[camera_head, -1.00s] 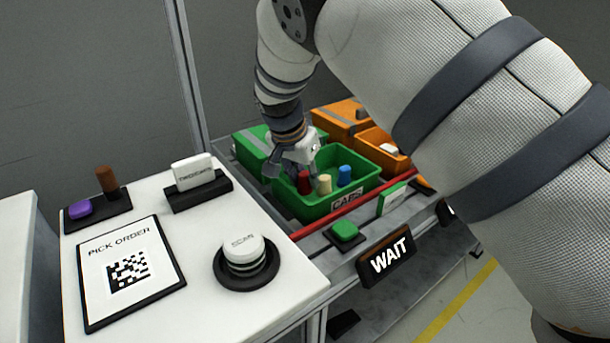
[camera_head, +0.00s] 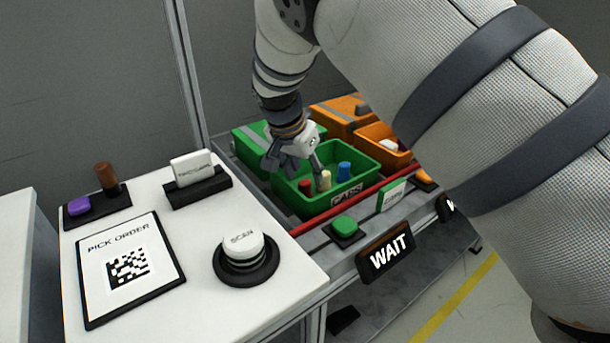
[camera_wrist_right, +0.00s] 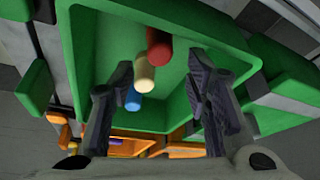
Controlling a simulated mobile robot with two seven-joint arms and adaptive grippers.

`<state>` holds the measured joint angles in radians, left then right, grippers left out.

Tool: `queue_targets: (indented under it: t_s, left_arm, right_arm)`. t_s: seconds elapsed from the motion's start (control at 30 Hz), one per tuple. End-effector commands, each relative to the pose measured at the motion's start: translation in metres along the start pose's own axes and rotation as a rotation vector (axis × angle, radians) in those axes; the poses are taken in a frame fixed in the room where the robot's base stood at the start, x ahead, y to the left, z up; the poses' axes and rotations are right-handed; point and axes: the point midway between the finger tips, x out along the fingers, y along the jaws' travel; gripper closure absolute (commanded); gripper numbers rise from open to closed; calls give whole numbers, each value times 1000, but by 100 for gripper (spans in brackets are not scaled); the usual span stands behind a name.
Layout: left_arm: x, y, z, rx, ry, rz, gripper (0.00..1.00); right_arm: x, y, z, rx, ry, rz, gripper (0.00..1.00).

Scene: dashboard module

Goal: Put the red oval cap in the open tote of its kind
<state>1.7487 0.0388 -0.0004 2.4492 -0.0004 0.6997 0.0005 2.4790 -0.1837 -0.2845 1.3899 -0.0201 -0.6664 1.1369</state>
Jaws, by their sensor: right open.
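The red oval cap (camera_head: 305,186) is in the open green tote (camera_head: 335,203) labelled CAPS, at its left side. It also shows in the right wrist view (camera_wrist_right: 158,47). A cream cap (camera_head: 324,181) and a blue cap (camera_head: 344,172) stand in a row with it. My right gripper (camera_head: 295,170) is open and empty over the tote's left part, its fingers spread above and beside the red cap. In the right wrist view the fingers (camera_wrist_right: 160,72) are apart with nothing between their tips. My left gripper is out of view.
A closed green tote (camera_head: 249,137) and a closed orange tote (camera_head: 343,112) stand behind. An open orange tote (camera_head: 370,150) holds pale items. A red rail (camera_head: 310,226), a green button (camera_head: 345,227) and a WAIT sign (camera_head: 387,253) line the front. A SCAN button (camera_head: 243,246) stands on the white table.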

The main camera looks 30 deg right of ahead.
Motion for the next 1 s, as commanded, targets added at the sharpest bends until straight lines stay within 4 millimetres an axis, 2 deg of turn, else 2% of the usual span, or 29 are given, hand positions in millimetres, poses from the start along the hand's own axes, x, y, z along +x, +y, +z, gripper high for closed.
queue_targets:
  t_s: [0.03,0.2,0.3,0.4,0.53,1.0]
  left_arm:
    - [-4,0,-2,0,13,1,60]
    - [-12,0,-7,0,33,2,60]
    - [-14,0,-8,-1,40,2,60]
    - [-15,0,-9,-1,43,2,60]
    - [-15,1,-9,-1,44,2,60]
    - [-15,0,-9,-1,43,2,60]
  right_arm:
    - [-19,-2,-2,1,6,-11,56]
    - [-70,-1,-2,1,7,-11,56]
    - [-92,0,-2,1,5,-9,56]
    - [-107,0,-1,-1,4,-5,56]
    - [-114,0,0,-1,1,-2,56]
    - [-114,0,0,-1,1,-1,56]
